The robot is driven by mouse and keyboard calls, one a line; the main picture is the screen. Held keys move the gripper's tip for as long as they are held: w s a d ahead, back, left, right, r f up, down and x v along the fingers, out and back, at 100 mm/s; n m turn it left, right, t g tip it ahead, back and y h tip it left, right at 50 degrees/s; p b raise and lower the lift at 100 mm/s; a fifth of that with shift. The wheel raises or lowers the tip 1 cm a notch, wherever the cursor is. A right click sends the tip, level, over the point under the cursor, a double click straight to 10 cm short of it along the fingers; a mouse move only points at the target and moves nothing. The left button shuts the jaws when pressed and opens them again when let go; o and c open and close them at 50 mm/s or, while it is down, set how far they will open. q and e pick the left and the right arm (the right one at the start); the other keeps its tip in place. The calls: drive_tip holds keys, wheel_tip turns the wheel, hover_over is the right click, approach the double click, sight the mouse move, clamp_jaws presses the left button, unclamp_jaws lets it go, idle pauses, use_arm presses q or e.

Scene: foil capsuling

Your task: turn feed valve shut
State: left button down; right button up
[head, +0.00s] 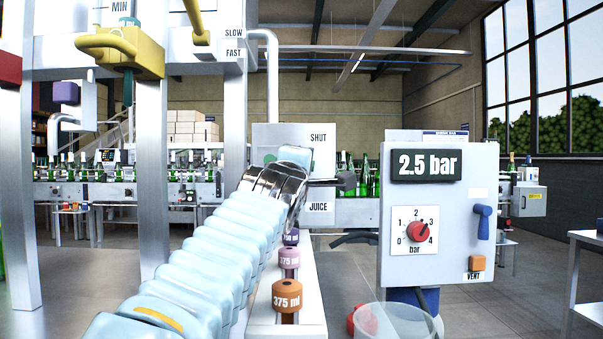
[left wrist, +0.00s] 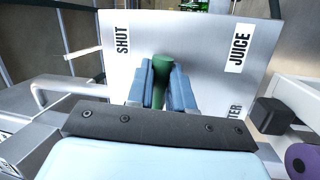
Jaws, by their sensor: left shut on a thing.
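The feed valve's pale plate (head: 318,160) stands behind my left gripper in the head view, with SHUT at its top and JUICE lower right. In the left wrist view the plate (left wrist: 205,60) also shows the end of a third label, "TER". My left gripper (head: 294,156) is in front of the plate; in the left wrist view its blue fingers (left wrist: 162,88) are shut on the green valve handle (left wrist: 162,68). Most of the handle is hidden by the fingers, so I cannot tell which label it points at. My right gripper is in neither view.
A grey panel (head: 394,262) reading 2.5 bar, with a red knob (head: 418,232) and a blue lever (head: 483,222), stands to the right. Size-marked knobs, including an orange one (head: 287,298), line the white ledge. A clear tub (head: 395,322) is at the bottom.

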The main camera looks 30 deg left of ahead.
use_arm(q)
drive_tip(key=shift+r+n+y, duration=0.3)
drive_tip(key=shift+r+n, duration=0.15)
drive_tip(key=shift+n, duration=0.55)
drive_tip(key=c, duration=1)
unclamp_jaws()
drive_tip(key=b+v, duration=0.4)
drive_tip(key=v, duration=0.9)
drive_tip(key=shift+s+f, duration=0.2)
drive_tip(key=shift+s, duration=0.15)
drive_tip(key=shift+d, duration=0.1)
